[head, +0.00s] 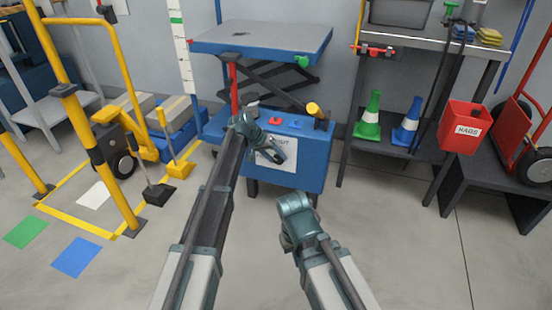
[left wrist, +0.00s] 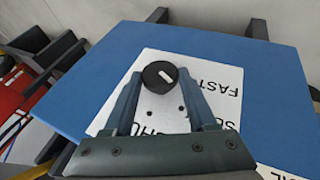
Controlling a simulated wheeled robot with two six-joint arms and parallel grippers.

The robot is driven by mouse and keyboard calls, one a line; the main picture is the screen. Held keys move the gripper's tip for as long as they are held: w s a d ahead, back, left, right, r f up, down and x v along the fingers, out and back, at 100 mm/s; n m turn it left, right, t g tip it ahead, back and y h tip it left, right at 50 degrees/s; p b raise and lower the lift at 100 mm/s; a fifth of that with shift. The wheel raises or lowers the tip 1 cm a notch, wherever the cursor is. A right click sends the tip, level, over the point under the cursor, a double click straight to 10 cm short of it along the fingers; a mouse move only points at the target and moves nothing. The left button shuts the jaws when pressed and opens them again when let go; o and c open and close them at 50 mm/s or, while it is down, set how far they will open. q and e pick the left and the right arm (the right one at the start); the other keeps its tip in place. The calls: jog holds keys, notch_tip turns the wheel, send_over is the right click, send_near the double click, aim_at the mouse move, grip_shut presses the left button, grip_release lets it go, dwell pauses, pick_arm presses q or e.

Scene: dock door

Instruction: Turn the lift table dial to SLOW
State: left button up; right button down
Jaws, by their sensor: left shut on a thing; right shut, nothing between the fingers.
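The lift table (head: 310,160) has a blue base with a white label plate (head: 262,157) on its front. In the left wrist view the dial (left wrist: 152,77) is a round black knob with a short white mark on its face. It sits over the white label (left wrist: 222,80), where FAST reads upside down; other words are partly covered by my fingers. My left gripper (left wrist: 160,80) is shut on the dial, one finger on each side. In the head view this gripper hides the dial. My right gripper (head: 294,205) is shut and empty, lower and in front of the base.
Red, blue and yellow controls (head: 313,108) stand on the base top, below the raised platform (head: 265,40). A dark bench (head: 400,150) with a green cone (head: 369,120) and a blue cone (head: 407,125) stands to the right. A yellow rail (head: 95,150) is at left.

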pick_arm(q)
jog(key=o, duration=1.4)
jog(key=shift+c, duration=0.2)
jog(key=shift+r, duration=0.1)
jog(key=p+v, duration=1.1)
jog(key=v, duration=0.2)
jog(key=shift+a+r+p, duration=0.25)
jog(key=shift+p, duration=0.1)
jog(key=shift+s, duration=0.1)
